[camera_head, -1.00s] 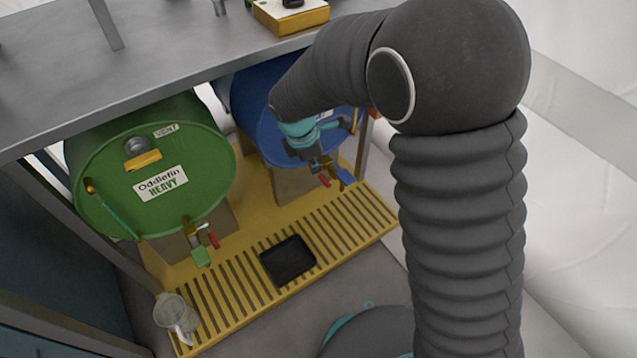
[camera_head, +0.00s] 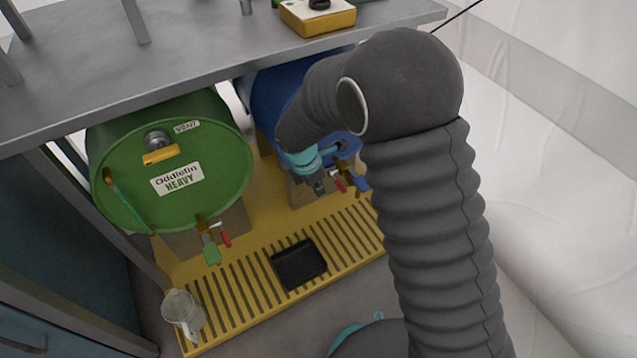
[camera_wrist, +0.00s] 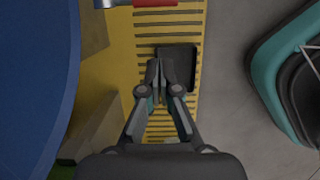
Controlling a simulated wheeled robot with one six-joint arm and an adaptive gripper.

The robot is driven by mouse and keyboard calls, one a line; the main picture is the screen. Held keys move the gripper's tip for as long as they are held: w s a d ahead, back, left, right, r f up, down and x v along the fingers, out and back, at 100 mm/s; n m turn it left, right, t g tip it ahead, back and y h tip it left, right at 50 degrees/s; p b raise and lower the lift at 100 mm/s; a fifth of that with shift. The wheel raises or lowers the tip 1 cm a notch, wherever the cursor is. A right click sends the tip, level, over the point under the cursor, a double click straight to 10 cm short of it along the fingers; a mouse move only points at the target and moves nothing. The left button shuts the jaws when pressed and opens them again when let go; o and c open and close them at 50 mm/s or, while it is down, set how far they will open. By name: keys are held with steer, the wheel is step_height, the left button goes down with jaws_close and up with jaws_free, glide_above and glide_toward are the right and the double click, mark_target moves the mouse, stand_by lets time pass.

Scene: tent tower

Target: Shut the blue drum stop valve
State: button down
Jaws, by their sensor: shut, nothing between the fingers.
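The blue drum (camera_head: 268,100) lies on its side under the grey shelf, its front partly hidden by my arm. Its tap shows a red lever (camera_head: 340,186) and a blue piece (camera_head: 362,184) low on the front. In the wrist view the drum's blue face (camera_wrist: 35,75) fills the left side, and a red lever (camera_wrist: 153,3) is cut off at the top edge. My gripper (camera_head: 320,187) is beside the tap, just left of it in the head view. Its fingers (camera_wrist: 163,68) are together and empty. I cannot tell whether it touches the tap.
A green drum (camera_head: 225,140) with its own tap stands at left. Below is a yellow slatted drip tray (camera_head: 245,305) with a black pad (camera_head: 299,264) and a clear jug (camera_head: 182,312). The grey shelf (camera_head: 90,85) overhangs the drums.

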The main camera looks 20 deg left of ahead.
mark_target(338, 183)
steer(key=x, duration=0.7)
steer(key=shift+w+d+r+b, duration=0.15)
steer(key=shift+w+d+r, duration=0.45)
steer(key=shift+r, duration=0.2)
steer(key=shift+w+d+r+b, duration=0.15)
steer(key=shift+w+d+r, duration=0.4)
steer(key=shift+r, duration=0.25)
steer(key=shift+w+a, duration=0.1)
steer(key=shift+r+h+p, duration=0.2)
steer(key=shift+h+p, duration=0.1)
steer(key=shift+p, duration=0.4)
